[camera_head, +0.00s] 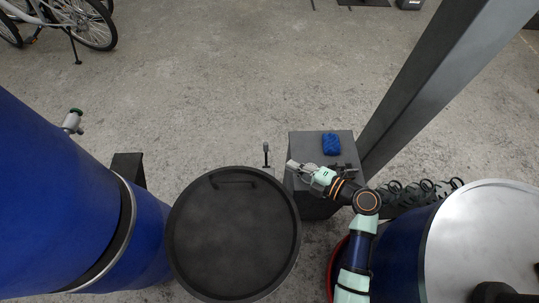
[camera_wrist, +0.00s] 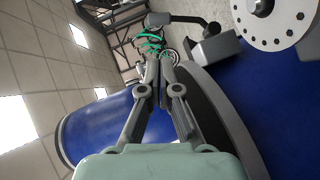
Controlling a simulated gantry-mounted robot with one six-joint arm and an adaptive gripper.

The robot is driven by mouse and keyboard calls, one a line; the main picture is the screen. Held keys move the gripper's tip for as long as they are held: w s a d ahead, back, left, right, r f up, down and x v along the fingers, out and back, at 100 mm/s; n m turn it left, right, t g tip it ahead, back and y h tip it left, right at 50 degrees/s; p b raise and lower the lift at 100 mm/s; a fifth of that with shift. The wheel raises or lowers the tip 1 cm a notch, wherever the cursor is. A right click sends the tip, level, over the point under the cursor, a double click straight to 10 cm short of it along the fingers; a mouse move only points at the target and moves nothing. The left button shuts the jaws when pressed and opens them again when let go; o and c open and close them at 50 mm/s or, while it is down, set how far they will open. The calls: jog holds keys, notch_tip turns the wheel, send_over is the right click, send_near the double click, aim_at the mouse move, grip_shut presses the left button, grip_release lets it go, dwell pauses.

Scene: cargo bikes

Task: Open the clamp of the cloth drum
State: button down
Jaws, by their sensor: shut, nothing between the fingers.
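My gripper (camera_head: 294,164) reaches left over the small grey box, with its fingers closed together and empty. Its tip is to the right of the dark-lidded round drum (camera_head: 232,235), near the rim and apart from it as far as I can tell. A small grey lever-like part (camera_head: 266,152) stands just beyond that rim and may be the clamp. In the wrist view, my fingers (camera_wrist: 160,62) point toward a dark bar with a grey block (camera_wrist: 214,48) beside a blue drum wall (camera_wrist: 265,100). I cannot tell for sure which drum is the cloth drum.
A blue cloth (camera_head: 331,144) lies on the grey box (camera_head: 308,140). A slanted grey post (camera_head: 430,70) rises behind. Bicycles (camera_head: 85,25) stand far left; the floor between is clear.

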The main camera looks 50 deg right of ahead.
aim_at(266, 157)
jog(key=b+x, duration=0.1)
jog(key=x, duration=0.9)
